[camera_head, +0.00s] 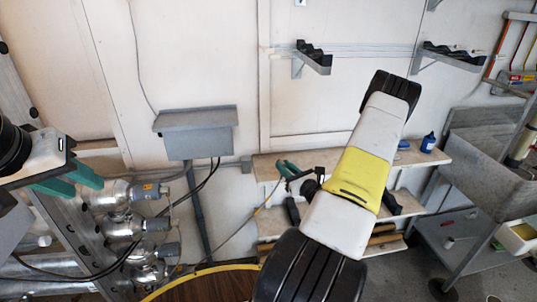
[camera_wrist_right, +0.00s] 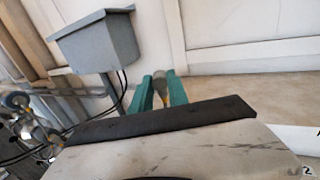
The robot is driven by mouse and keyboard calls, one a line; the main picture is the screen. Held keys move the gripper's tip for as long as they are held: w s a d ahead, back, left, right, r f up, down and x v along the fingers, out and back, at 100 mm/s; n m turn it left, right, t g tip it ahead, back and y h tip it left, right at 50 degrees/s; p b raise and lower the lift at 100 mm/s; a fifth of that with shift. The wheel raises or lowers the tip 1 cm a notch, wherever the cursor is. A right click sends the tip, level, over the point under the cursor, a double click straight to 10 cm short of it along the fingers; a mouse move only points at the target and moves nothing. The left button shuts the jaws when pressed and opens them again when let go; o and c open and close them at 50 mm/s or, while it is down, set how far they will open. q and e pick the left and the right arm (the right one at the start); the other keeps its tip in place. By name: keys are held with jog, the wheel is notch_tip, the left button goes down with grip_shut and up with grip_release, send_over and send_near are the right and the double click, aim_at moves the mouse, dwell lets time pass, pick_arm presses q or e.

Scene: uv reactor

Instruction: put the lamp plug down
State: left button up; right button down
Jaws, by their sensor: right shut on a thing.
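My right gripper (camera_head: 285,169) is out over the shelf area. In the right wrist view its two teal fingers (camera_wrist_right: 160,80) are shut on a small yellowish and grey piece, the lamp plug (camera_wrist_right: 159,86). Much of the plug is hidden by the fingers and the gripper body. In the head view a thin cable runs from near this gripper down to the left. My left gripper (camera_head: 86,187) is at the left edge, above metal lamp housings (camera_head: 120,195). Its teal fingers look apart, with nothing seen between them.
A grey wall box (camera_head: 197,133) with dark cables hangs left of the right gripper. A pale shelf (camera_head: 265,168) with a blue bottle (camera_head: 428,142) lies behind my right arm. A grey sink unit (camera_head: 490,165) stands at the right. A yellow-rimmed round edge (camera_head: 205,271) shows at the bottom.

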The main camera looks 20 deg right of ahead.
jog(key=w+d, duration=0.1)
jog(key=w, duration=0.2)
jog(key=w+d, duration=0.2)
jog(key=w, duration=0.2)
jog(key=w+d+f, duration=0.1)
jog(key=w+d, duration=0.1)
jog(key=w, duration=0.1)
jog(key=shift+w+d+f, duration=0.1)
jog(key=shift+w+d, duration=0.15)
jog(key=shift+w, duration=0.15)
notch_tip(320, 180, down, 4)
jog(key=shift+r, duration=0.2)
jog(key=shift+f, duration=0.3)
